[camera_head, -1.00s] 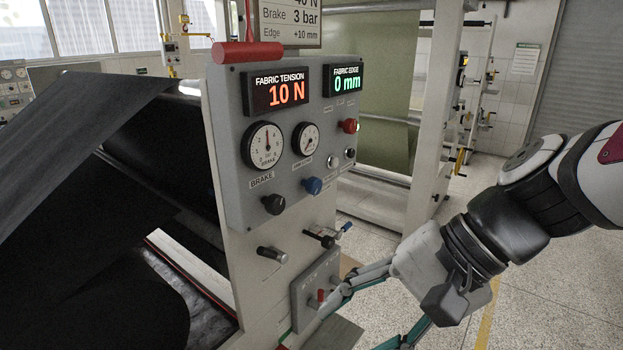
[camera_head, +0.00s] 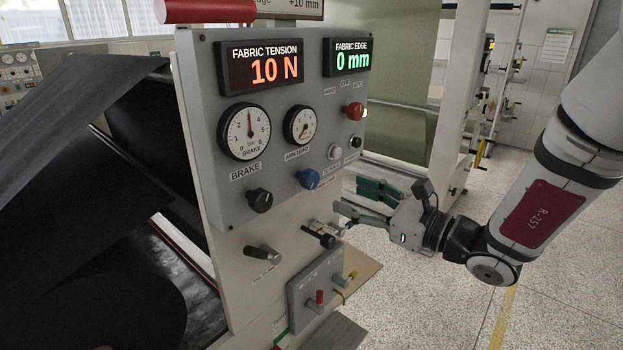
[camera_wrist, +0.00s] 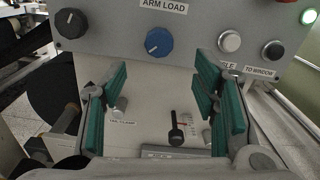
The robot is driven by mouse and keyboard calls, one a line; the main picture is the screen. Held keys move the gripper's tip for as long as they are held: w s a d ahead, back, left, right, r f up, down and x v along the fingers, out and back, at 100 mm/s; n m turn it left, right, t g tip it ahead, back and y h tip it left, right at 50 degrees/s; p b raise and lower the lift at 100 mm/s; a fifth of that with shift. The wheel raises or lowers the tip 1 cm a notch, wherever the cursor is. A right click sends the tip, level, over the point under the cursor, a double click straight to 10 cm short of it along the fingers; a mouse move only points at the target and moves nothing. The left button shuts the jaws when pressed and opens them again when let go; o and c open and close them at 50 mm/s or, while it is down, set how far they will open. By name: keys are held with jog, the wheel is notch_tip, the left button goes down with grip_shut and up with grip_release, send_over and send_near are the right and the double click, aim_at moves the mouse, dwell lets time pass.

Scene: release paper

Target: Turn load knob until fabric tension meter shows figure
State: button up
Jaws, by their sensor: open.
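The blue arm load knob (camera_head: 308,179) is on the grey control panel (camera_head: 205,80), under the small arm load dial (camera_head: 300,125). In the wrist view the knob (camera_wrist: 159,42) sits at the upper middle, beyond and between the fingers. The fabric tension meter (camera_head: 263,68) reads 10 N in orange. My gripper (camera_head: 350,197) is open and empty, to the right of the knob and slightly lower, apart from it. In the wrist view its green-padded fingers (camera_wrist: 160,85) stand wide apart on both sides.
The black brake knob (camera_head: 259,200) is left of the blue knob. Levers (camera_head: 320,236) stick out below the panel. The fabric edge display (camera_head: 347,57) reads 0 mm. Floor on the right is clear.

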aim_at(314, 182)
jog(key=p+x, duration=0.1)
jog(key=x, duration=1)
jog(key=shift+w+a, duration=0.15)
jog(key=shift+a, duration=0.1)
jog(key=c, duration=1.2)
